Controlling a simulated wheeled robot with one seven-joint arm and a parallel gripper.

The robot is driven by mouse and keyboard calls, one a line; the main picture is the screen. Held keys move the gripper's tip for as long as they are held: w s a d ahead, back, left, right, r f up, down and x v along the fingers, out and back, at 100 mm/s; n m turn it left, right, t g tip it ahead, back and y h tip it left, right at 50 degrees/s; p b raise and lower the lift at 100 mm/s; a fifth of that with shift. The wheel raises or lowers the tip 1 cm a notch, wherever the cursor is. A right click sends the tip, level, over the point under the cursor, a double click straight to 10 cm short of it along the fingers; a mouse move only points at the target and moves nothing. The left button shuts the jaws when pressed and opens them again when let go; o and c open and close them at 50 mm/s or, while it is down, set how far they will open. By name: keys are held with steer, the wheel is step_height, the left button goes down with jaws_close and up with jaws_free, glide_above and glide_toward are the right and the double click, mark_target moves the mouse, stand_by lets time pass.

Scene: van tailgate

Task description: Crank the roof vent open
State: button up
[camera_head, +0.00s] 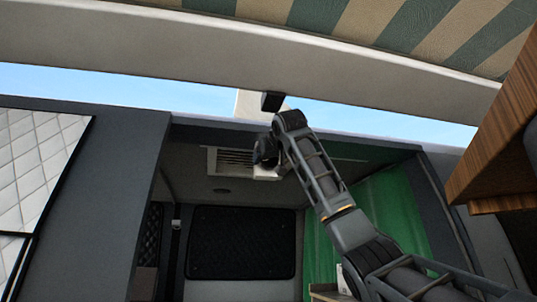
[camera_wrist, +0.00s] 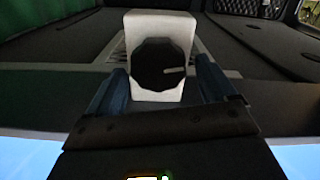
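The roof vent (camera_head: 232,160), a pale frame with slats, is in the van's ceiling in the head view. A white housing (camera_head: 268,173) sits at its right side, partly behind my gripper (camera_head: 264,152). In the wrist view the white housing (camera_wrist: 160,22) carries a dark, many-sided knob (camera_wrist: 158,66) with a light mark on its face. My gripper (camera_wrist: 163,88) is open, with one finger on each side of the housing and knob. Whether the fingers touch either is unclear. A folding crank handle cannot be made out.
A striped awning (camera_head: 370,25) and its pale rail (camera_head: 200,45) are overhead. A green curtain (camera_head: 390,210) hangs right of the opening. A wooden cabinet (camera_head: 495,150) stands at far right. A quilted white panel (camera_head: 35,170) is at left.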

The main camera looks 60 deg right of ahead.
steer(key=b+v, duration=0.3)
steer(key=v, duration=0.5)
stand_by(0.8)
